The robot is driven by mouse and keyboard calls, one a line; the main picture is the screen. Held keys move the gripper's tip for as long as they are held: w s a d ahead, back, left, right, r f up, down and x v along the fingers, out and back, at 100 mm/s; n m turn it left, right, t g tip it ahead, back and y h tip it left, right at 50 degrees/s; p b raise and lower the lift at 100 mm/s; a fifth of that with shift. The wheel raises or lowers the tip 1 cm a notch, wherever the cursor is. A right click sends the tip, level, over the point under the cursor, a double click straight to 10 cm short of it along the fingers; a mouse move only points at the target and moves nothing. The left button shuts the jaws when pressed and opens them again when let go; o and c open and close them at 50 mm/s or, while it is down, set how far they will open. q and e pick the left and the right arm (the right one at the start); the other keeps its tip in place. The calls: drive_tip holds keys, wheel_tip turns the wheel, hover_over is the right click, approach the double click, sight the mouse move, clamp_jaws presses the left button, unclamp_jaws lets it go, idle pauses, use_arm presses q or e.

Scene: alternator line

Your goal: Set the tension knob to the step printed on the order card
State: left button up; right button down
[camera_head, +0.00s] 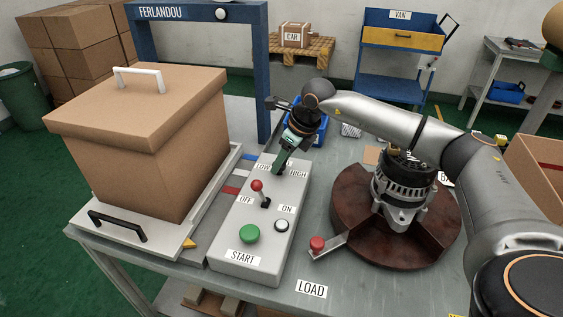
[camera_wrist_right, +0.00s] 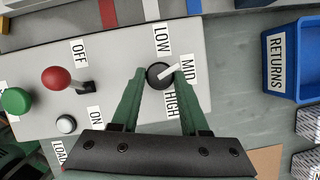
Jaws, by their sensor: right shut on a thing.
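The tension knob (camera_wrist_right: 156,82) is a dark round dial with a white pointer, on the grey control box (camera_head: 230,215). Its labels read LOW (camera_wrist_right: 162,40), MID (camera_wrist_right: 188,68) and HIGH (camera_wrist_right: 171,104). In the right wrist view the pointer points toward MID. My right gripper (camera_head: 279,166) reaches down to the far end of the box; its green fingers (camera_wrist_right: 160,78) are shut on the knob, one on each side. In the head view the gripper hides the knob and the MID label. I cannot make out an order card. My left gripper is not in view.
On the same box are a red-tipped OFF/ON lever (camera_head: 258,187), a green START button (camera_head: 249,234) and a white button (camera_head: 282,225). A lidded brown box (camera_head: 150,150) stands left. An alternator (camera_head: 404,185) on a brown turntable (camera_head: 350,225) stands right. A blue RETURNS bin (camera_wrist_right: 276,65) lies beyond.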

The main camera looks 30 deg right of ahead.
drive_tip(key=n+g+y, duration=0.1)
drive_tip(key=n, duration=0.2)
drive_tip(key=shift+w+d+n, duration=0.1)
drive_tip(key=shift+n, duration=0.2)
drive_tip(key=shift+w+n+g+y, duration=0.1)
drive_tip(key=shift+n+g+y, duration=0.45)
drive_tip(key=shift+n, duration=1.35)
drive_tip(key=shift+c, duration=2.2)
unclamp_jaws()
drive_tip(key=shift+d+r, duration=0.1)
drive_tip(key=b+v, duration=0.1)
drive_tip(key=v, duration=1.1)
drive_tip(key=shift+r, duration=0.25)
